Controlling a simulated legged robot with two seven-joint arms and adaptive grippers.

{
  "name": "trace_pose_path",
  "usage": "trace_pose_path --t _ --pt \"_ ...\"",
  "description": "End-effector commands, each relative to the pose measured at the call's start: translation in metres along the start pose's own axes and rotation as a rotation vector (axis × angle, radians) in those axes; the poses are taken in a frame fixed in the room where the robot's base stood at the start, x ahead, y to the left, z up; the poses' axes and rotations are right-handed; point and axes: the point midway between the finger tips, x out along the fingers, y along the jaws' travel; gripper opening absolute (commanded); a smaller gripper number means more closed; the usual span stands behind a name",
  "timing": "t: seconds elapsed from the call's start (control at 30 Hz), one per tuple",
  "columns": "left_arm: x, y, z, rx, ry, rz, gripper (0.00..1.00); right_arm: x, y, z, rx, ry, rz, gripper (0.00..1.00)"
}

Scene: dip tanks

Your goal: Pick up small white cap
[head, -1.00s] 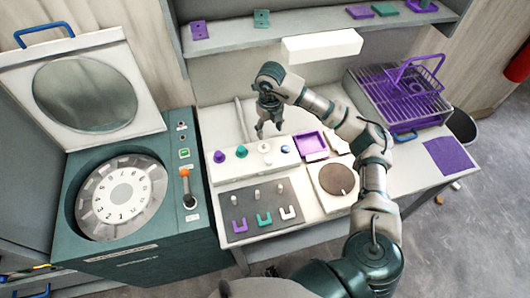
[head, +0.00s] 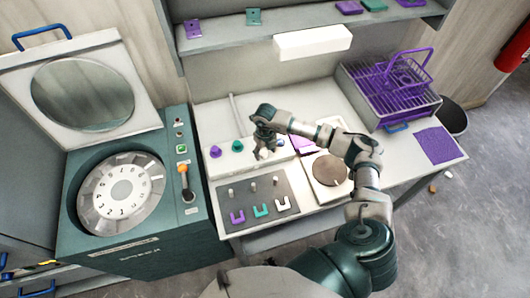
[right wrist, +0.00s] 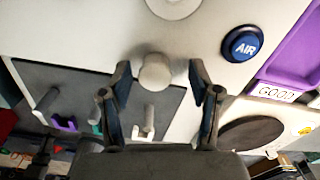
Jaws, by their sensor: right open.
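The small white cap (right wrist: 155,72) shows in the right wrist view as a pale knob on the white panel. My right gripper (right wrist: 158,80) is open, with one finger on each side of the cap and a visible gap to both. In the head view, my right gripper (head: 265,150) points down over the panel and largely hides the cap. A purple cap (head: 215,151) and a teal cap (head: 237,146) stand on the panel to its left. My left gripper is not in view.
A blue AIR button (right wrist: 242,43) sits right of the gripper. A grey plate (head: 285,187) with pegs and U-shaped pieces lies in front. A round brown disc (head: 328,170) is to the right. A white box (head: 313,42) juts out above, below the shelf. A purple rack (head: 390,95) stands back right.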

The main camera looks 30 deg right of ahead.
Motion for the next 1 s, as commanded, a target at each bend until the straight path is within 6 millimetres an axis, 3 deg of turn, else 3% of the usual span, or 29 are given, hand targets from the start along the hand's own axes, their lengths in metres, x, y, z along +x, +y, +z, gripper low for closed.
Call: trace_pose_path --t 0.3,0.47,0.5,1.0 --pt "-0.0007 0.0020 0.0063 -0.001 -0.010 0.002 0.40 0.0071 0.0013 -0.0001 -0.001 -0.001 -0.001 0.60" --pt "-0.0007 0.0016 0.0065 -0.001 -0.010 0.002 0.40 0.0073 -0.0002 -0.0001 0.000 -0.001 0.000 0.20" --pt "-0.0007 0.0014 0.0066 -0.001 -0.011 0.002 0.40 0.0074 -0.0002 -0.0001 0.000 0.000 0.001 0.17" --pt "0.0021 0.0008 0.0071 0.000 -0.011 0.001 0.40 -0.0001 -0.0008 0.0003 0.000 0.000 0.000 0.16"
